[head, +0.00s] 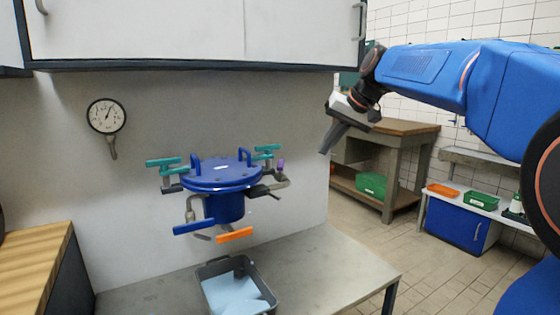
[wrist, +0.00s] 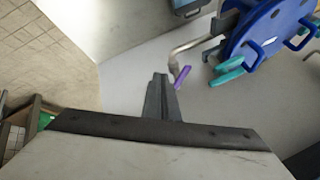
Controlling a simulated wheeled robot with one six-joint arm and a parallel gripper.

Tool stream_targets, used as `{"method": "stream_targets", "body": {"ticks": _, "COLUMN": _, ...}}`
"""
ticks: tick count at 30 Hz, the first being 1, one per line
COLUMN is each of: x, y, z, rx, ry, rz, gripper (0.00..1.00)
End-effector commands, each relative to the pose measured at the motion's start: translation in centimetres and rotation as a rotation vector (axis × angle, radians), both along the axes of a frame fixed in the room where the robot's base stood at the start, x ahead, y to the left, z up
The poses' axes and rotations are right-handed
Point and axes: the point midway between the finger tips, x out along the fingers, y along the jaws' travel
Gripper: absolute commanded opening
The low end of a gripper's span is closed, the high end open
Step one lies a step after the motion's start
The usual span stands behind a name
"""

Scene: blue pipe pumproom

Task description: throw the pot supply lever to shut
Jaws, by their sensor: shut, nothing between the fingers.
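A blue lidded pot (head: 221,174) is fixed by the grey wall, with pipes and several coloured levers around it. In the head view these are teal levers at left (head: 163,162) and right (head: 266,148), a small purple lever (head: 281,165), a black one (head: 258,190), a blue one (head: 194,227) and an orange one (head: 234,236). I cannot tell which is the supply lever. My gripper (head: 325,150) is shut and empty, right of the pot and apart from it. In the wrist view the purple lever (wrist: 182,77) shows just right of the fingertips (wrist: 160,80).
A grey tray (head: 205,272) stands on the metal bench (head: 340,262) below the pot. A gauge (head: 106,116) hangs on the wall at left, and a cabinet (head: 190,35) overhangs above. A wooden workbench (head: 400,127) stands behind at right.

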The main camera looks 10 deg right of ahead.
Motion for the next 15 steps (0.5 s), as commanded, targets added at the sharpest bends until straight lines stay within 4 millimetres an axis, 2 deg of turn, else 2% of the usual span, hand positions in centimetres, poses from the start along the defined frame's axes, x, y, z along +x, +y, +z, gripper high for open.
{"method": "stream_targets", "body": {"ticks": 3, "x": 1.4, "y": -0.2, "z": 0.8, "rx": 0.015, "ry": -0.006, "rz": 0.001, "gripper": 0.0}}
{"method": "stream_targets", "body": {"ticks": 7, "x": 2.0, "y": -0.1, "z": 0.7, "rx": 0.021, "ry": -0.007, "rz": 0.003, "gripper": 0.0}}
{"method": "stream_targets", "body": {"ticks": 11, "x": 2.6, "y": 0.3, "z": -0.3, "rx": 0.021, "ry": -0.006, "rz": 0.004, "gripper": 0.0}}
{"method": "stream_targets", "body": {"ticks": 15, "x": 3.6, "y": 1.2, "z": -2.2, "rx": 0.02, "ry": -0.004, "rz": 0.004, "gripper": 0.0}}
